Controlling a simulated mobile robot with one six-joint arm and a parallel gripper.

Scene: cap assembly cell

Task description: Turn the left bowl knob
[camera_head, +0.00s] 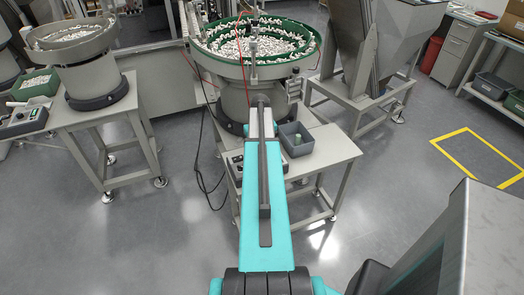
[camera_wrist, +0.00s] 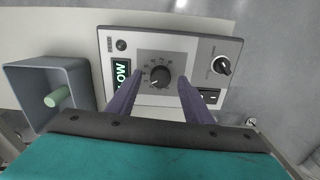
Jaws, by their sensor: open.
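A grey control box (camera_wrist: 172,48) fills the upper middle of the wrist view. Its round black dial knob (camera_wrist: 160,76) sits on a grey scale plate, with a white pointer mark toward the lower left. My gripper (camera_wrist: 161,84) is open, with one dark finger on each side of this knob; I cannot tell whether they touch it. In the head view this box (camera_head: 234,162) stands on the middle bowl feeder's table, partly hidden by my arm. The left bowl feeder (camera_head: 94,77) has a separate control box (camera_head: 20,121), whose knob is too small to make out.
The box also has a lit display (camera_wrist: 121,75), a second knob (camera_wrist: 221,66) and a black switch (camera_wrist: 209,96). A grey bin (camera_wrist: 43,91) with a green cylinder (camera_wrist: 58,97) stands at left. A hopper (camera_head: 370,45) stands beyond; floor is clear at right.

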